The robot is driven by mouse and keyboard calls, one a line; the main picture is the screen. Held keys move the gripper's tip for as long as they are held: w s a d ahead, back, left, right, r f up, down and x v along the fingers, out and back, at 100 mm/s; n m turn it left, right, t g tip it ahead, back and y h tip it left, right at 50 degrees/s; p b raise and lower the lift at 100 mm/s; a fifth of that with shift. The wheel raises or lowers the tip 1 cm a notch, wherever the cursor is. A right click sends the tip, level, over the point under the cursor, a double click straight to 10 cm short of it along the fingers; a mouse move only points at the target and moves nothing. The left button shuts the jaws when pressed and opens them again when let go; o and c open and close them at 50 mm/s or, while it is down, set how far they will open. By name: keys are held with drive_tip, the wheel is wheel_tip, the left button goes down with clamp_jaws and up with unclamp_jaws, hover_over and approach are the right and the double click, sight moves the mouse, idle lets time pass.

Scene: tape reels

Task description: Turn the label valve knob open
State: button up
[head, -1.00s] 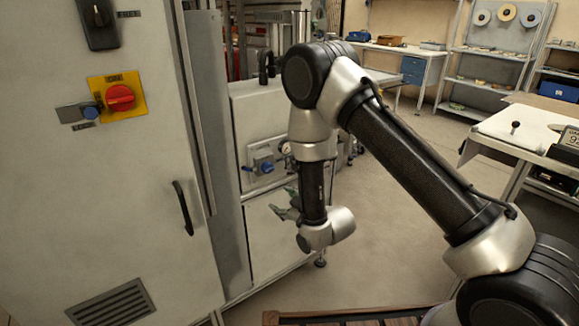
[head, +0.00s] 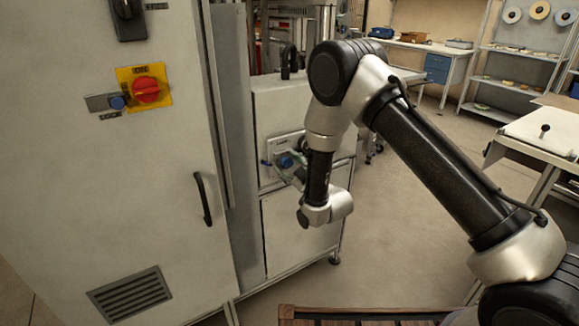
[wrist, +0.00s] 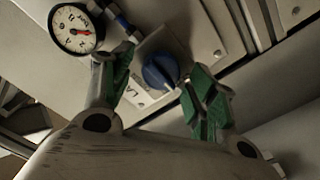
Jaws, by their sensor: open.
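The label valve knob (wrist: 160,72) is a round blue knob with a light pointer mark on a pale plate (wrist: 150,45), partly lettered "LA". In the wrist view it lies between the green-padded fingertips of my gripper (wrist: 160,88), which are spread apart. I see gaps on both sides of the knob, the right finger being closer; I cannot tell the depth between them. In the head view the blue knob (head: 285,161) is on the front of the low machine, and my gripper (head: 291,178) is right in front of it, partly hidden by my wrist.
A pressure gauge (wrist: 76,28) and a blue fitting sit close beside the left finger. A tall cabinet (head: 150,210) with a red rotary switch (head: 146,90) and a black handle (head: 203,199) stands at the left. Open floor (head: 400,230) lies to the right.

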drive_tip(key=c, duration=1)
drive_tip(key=shift+m, duration=0.3)
drive_tip(key=m, duration=0.8)
drive_tip(key=shift+d+m, duration=0.1)
drive_tip(key=shift+m, duration=0.3)
drive_tip(key=m, duration=0.4)
drive_tip(key=shift+w+m, duration=0.1)
drive_tip(key=shift+m, duration=0.2)
drive_tip(key=shift+d+f+m, duration=0.1)
drive_tip(key=shift+m, duration=1.8)
